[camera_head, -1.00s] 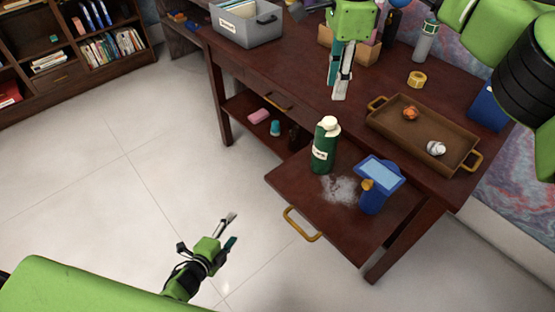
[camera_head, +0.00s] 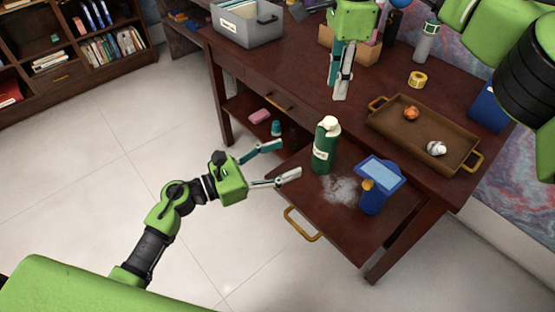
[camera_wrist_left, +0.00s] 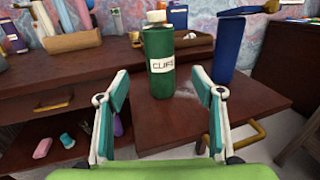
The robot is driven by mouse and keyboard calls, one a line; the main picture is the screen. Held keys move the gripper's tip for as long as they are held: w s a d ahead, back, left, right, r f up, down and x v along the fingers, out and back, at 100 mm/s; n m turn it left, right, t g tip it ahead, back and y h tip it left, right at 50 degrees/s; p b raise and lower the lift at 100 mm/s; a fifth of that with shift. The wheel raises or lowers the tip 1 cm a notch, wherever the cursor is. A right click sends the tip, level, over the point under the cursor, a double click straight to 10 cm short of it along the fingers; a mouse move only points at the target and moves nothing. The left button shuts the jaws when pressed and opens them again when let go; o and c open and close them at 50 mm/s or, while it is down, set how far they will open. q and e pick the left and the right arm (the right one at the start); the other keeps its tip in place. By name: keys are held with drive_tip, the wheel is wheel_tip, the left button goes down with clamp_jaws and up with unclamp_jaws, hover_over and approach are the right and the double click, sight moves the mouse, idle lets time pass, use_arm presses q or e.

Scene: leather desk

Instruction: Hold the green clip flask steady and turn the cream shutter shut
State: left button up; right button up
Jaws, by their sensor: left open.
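The green clip flask (camera_head: 323,155) stands upright on the pulled-out board of the desk, with a cream top (camera_head: 328,123). The cream shutter cannot be told apart from this top. In the left wrist view the flask (camera_wrist_left: 158,90) stands ahead, between the fingers in the picture, with a white label facing me. My left gripper (camera_head: 282,160) is open and empty, a little left of the flask and apart from it. My right gripper (camera_head: 338,85) hangs above the desk top, behind the flask, fingers pointing down and close together; I cannot tell whether they are shut.
A blue container (camera_head: 374,195) stands right of the flask, beside spilled white powder (camera_head: 341,190). A brown tray (camera_head: 385,139) with two small items lies on the desk. A brass handle (camera_head: 302,224) juts from the board's front. The floor at left is clear.

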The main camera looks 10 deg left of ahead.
sight(316, 146)
use_arm(q)
drive_tip(key=x, duration=1.3)
drive_tip(key=shift+f, duration=0.1)
drive_tip(key=c, duration=1.3)
use_arm(e)
drive_tip(key=o, duration=0.3)
wheel_tip(316, 146, down, 10)
drive_tip(key=n, duration=0.3)
drive_tip(key=shift+d, duration=0.1)
drive_tip(key=c, duration=1.1)
